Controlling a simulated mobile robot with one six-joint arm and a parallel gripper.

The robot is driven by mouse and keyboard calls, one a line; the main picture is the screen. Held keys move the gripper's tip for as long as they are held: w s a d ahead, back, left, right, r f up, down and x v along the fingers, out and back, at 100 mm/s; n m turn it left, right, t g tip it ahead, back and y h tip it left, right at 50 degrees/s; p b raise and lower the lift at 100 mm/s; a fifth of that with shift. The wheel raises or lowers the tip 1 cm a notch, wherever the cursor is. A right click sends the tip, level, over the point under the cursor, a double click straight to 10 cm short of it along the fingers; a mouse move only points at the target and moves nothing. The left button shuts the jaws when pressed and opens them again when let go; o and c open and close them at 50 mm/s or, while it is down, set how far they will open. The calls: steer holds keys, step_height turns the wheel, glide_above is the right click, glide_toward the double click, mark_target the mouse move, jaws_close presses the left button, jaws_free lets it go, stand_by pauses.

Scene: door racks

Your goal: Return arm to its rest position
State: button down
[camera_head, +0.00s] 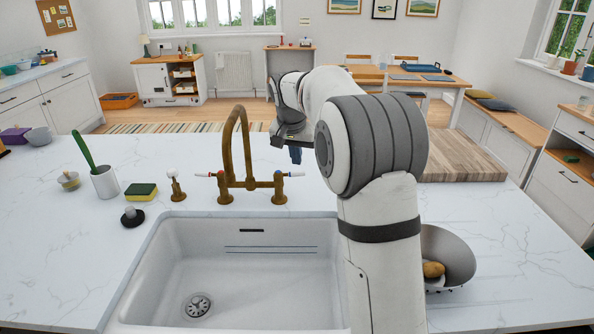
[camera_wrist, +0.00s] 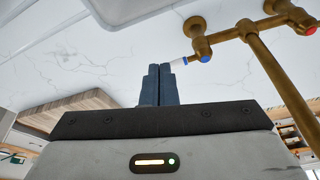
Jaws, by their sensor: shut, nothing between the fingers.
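My gripper (camera_wrist: 159,84) shows in the wrist view with its two dark blue fingers together and nothing between them. In the head view my gripper (camera_head: 295,156) hangs above the counter behind the sink, just right of the brass tap (camera_head: 248,160). My white and grey arm rises from the sink's right side and bends away over the counter. In the wrist view the tap (camera_wrist: 245,33) is to the right of the fingers, with a blue-marked handle close to the fingertips in the picture. Whether they touch cannot be told.
A white sink (camera_head: 190,250) lies in front. A cup with a green brush (camera_head: 105,183), a sponge (camera_head: 141,191) and a black-based plug (camera_head: 131,217) stand left of it. A grey bowl (camera_head: 452,252) with a potato-like item (camera_head: 433,269) stands right. A wooden board (camera_head: 465,160) lies behind my arm.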

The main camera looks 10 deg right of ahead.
steer(key=s+r+n, duration=0.2)
steer(key=s+n, duration=0.1)
steer(key=s, duration=1.6)
steer(key=s+f+n, duration=0.1)
steer(key=s+f, duration=0.2)
steer(key=s, duration=0.6)
steer(key=s+f+n+y, duration=0.1)
steer(key=s+f, duration=0.3)
steer(key=s, duration=0.5)
steer(key=shift+s+f+y, duration=0.2)
steer(key=shift+y, duration=0.1)
